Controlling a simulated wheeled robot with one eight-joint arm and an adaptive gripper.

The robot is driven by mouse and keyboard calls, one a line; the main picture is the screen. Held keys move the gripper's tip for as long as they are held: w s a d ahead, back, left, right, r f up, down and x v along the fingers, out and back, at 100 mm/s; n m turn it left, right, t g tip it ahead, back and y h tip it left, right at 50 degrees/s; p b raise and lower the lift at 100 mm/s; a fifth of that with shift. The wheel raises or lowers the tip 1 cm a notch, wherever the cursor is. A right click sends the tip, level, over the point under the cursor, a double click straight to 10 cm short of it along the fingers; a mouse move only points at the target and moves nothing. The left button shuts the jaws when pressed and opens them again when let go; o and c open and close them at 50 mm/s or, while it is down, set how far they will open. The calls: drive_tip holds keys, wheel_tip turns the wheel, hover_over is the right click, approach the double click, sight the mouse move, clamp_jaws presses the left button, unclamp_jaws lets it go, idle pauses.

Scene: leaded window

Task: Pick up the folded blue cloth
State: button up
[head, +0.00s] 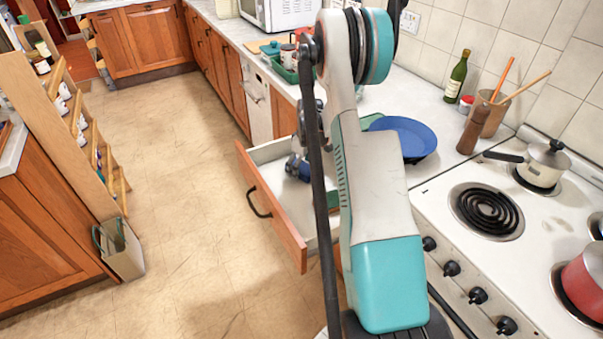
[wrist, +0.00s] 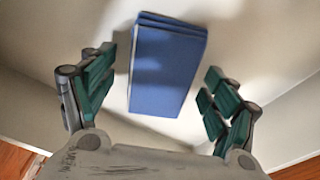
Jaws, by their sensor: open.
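The folded blue cloth (wrist: 166,68) lies flat on the pale floor of a drawer in the wrist view, with its stacked layers showing at the far end. My gripper (wrist: 158,88) is open and empty, with one teal-padded finger on each side of the cloth and a gap to both. I cannot tell how high the fingers are above the drawer floor. In the head view, the open drawer (head: 274,202) is partly hidden behind my arm, and I cannot make out the cloth clearly there.
White drawer walls and a wooden front surround my gripper. The counter right of my arm holds a blue plate (head: 405,136), a green bottle (head: 456,77) and a utensil pot (head: 489,113). The stove (head: 540,245) carries a saucepan (head: 541,165) and red pot (head: 587,277).

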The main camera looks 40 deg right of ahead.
sight(302, 167)
drive_tip(key=c, duration=1.1)
drive_tip(key=shift+r, duration=0.1)
wheel_tip(302, 167, up, 20)
drive_tip(key=p, duration=0.5)
drive_tip(key=shift+p, duration=0.4)
